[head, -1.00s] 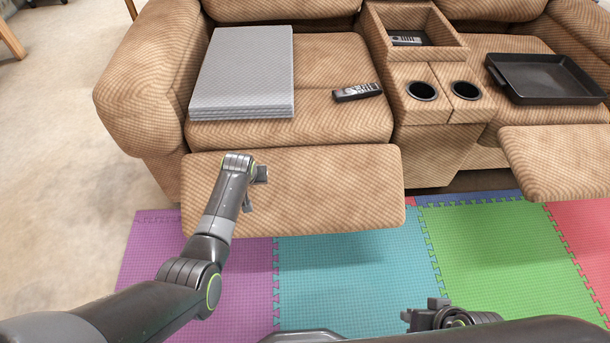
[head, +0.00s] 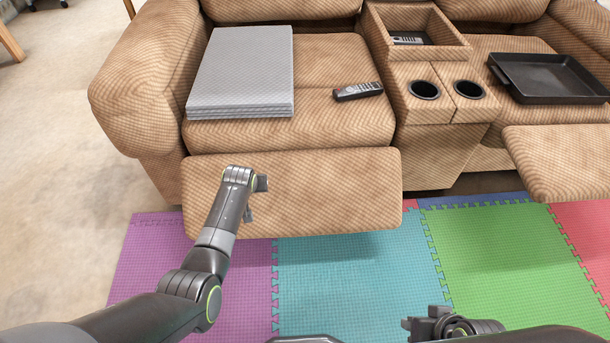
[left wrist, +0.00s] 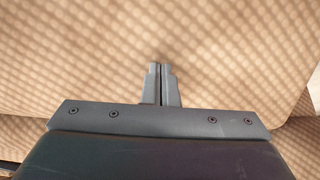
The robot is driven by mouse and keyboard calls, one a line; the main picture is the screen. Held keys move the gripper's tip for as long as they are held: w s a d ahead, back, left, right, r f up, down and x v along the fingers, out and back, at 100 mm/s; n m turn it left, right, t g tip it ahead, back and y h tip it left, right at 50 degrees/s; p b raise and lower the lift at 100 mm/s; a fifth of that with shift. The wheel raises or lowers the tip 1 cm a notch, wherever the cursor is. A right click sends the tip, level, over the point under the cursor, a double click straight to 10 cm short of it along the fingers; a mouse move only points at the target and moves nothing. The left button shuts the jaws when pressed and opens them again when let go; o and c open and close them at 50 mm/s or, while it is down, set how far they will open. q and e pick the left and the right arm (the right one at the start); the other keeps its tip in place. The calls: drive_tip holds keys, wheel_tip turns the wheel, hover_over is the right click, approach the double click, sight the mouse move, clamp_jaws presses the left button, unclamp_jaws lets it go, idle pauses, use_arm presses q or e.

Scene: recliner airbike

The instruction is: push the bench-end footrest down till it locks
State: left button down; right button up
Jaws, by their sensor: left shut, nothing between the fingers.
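The footrest (head: 320,195) is a tan, patterned padded panel in front of the left seat of the recliner. It is swung out and slopes down toward the floor, with its lower edge above the mats. My left gripper (head: 250,214) is over the left part of this panel. In the left wrist view the panel (left wrist: 230,50) fills most of the picture behind the left gripper (left wrist: 160,68). Its fingers are shut together and empty, pointing at the panel; contact is hard to judge. My right gripper (head: 425,322) is low in the head view, away from the footrest; its jaws are unclear.
A second footrest (head: 570,160) is extended at right. A grey folded pad (head: 240,70) and a remote (head: 358,91) lie on the left seat. A black tray (head: 550,95) is on the right seat.

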use_arm(q)
drive_tip(key=shift+s+f, duration=0.1)
drive_tip(key=shift+f, duration=0.1)
drive_tip(key=f+b, duration=0.2)
drive_tip(key=b, duration=0.1)
drive_tip(key=shift+w+f+t, duration=0.3)
drive_tip(key=shift+w+f, duration=0.05)
drive_tip(key=shift+w+f+t+b, duration=0.2)
drive_tip(key=shift+w+f+b, duration=0.15)
drive_tip(key=shift+f+b, duration=0.45)
drive_tip(key=shift+w+f+t+b, duration=0.25)
drive_tip(key=shift+f+b, duration=0.2)
drive_tip(key=shift+b, duration=0.5)
drive_tip(key=b+x, duration=0.3)
drive_tip(key=shift+s+f+t+b, duration=0.15)
drive_tip(key=shift+s+t+b, duration=0.1)
drive_tip(key=shift+b, duration=0.05)
drive_tip(key=shift+w, duration=0.1)
